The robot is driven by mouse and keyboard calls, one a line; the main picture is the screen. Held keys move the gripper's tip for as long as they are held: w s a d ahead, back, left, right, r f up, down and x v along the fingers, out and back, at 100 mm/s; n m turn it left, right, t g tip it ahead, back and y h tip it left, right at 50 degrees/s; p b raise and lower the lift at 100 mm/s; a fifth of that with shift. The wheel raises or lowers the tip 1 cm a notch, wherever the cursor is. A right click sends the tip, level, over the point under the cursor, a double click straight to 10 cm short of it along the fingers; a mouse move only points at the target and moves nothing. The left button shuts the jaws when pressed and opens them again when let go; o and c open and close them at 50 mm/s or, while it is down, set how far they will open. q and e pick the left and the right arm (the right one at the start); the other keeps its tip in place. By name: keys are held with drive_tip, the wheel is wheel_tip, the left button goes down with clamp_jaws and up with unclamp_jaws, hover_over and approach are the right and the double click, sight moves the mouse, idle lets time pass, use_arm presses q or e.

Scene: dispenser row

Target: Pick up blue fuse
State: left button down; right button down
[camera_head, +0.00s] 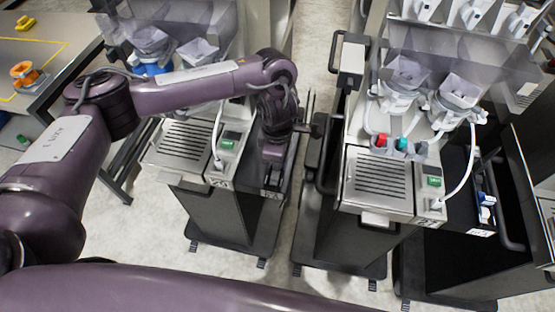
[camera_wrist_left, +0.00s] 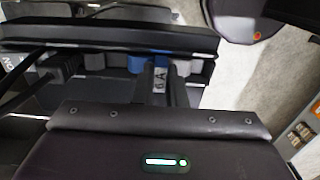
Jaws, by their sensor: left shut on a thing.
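My left gripper (camera_head: 273,155) reaches down at the right side of the left dispenser station (camera_head: 185,145). Its fingertips are hard to make out in the head view. In the left wrist view the gripper (camera_wrist_left: 168,84) is shut on the blue fuse (camera_wrist_left: 152,62), of which only blue parts show behind the dark fingers, beside a "6A" label (camera_wrist_left: 158,77). Grey fuse-like pieces (camera_wrist_left: 119,60) stand in the same row. The fuse is hidden in the head view. My right gripper is not in view.
A second station (camera_head: 378,180) with red and teal connectors stands to the right, across a narrow floor gap. Blue and white pieces (camera_head: 486,205) sit on its right side. A table with an orange item (camera_head: 24,72) is at the far left.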

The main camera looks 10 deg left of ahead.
use_arm(q)
drive_tip(key=shift+w+r, duration=0.15)
drive_tip(key=shift+r, duration=0.45)
wheel_tip(320, 180, up, 19)
drive_tip(key=shift+b, duration=0.35)
drive_tip(key=shift+r+p, duration=0.95)
drive_tip(key=shift+p, duration=0.3)
idle(0.4)
wheel_tip(320, 180, up, 3)
drive_tip(key=p, duration=0.3)
idle(0.5)
